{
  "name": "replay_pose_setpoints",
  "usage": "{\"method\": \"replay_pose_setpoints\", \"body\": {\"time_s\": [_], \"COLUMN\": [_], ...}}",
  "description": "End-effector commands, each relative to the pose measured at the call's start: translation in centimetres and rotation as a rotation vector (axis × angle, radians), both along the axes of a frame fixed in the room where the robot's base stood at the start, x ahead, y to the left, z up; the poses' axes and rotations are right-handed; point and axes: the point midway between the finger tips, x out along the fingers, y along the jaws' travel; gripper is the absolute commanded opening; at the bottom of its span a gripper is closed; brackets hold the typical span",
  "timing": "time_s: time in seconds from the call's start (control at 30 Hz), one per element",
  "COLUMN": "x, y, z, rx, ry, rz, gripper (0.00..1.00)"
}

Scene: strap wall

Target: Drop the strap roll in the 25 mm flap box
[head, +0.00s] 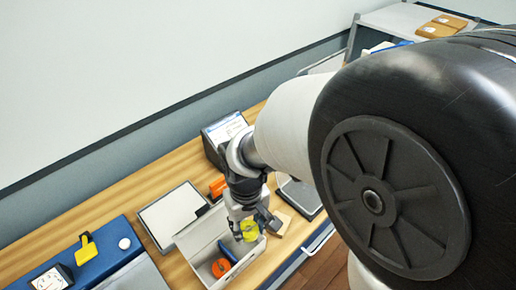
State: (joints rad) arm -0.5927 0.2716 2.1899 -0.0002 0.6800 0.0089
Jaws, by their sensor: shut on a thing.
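My gripper (244,217) points down over the bench and is shut on a yellow roll (250,231), which looks like the strap roll. It holds the roll over the right end of a long, open pale box (192,246). I cannot tell how far the roll is above the box floor. An orange roll (222,267) lies inside the box, with a dark blue piece (228,251) near it. A pale, flat panel with a dark edge (172,214) adjoins the box at its back left; it may be its raised flap. No size label is readable.
A dark-framed display (224,128) and an orange item (217,187) sit behind my gripper. A small tan block (279,223) lies right of the box. My arm hides much of the right side.

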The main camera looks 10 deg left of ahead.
Motion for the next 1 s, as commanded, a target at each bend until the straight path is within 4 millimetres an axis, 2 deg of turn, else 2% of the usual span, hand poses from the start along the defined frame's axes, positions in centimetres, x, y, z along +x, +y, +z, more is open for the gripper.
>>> {"method": "replay_pose_setpoints", "body": {"time_s": [0.03,0.1,0.3,0.63,0.67,1.0], "x": [0.0,0.0,0.0,0.0,0.0,0.0], "y": [0.0,0.0,0.0,0.0,0.0,0.0], "z": [-1.1,-2.0,-3.9,-4.0,-4.0,-4.0], "rx": [-0.001,-0.001,-0.001,0.000,0.000,0.000], "ry": [0.001,0.002,0.001,0.000,0.000,0.000], "rz": [0.000,0.001,0.001,0.001,0.001,0.001], "gripper": [0.18,0.18,0.18,0.18,0.40,0.62]}}
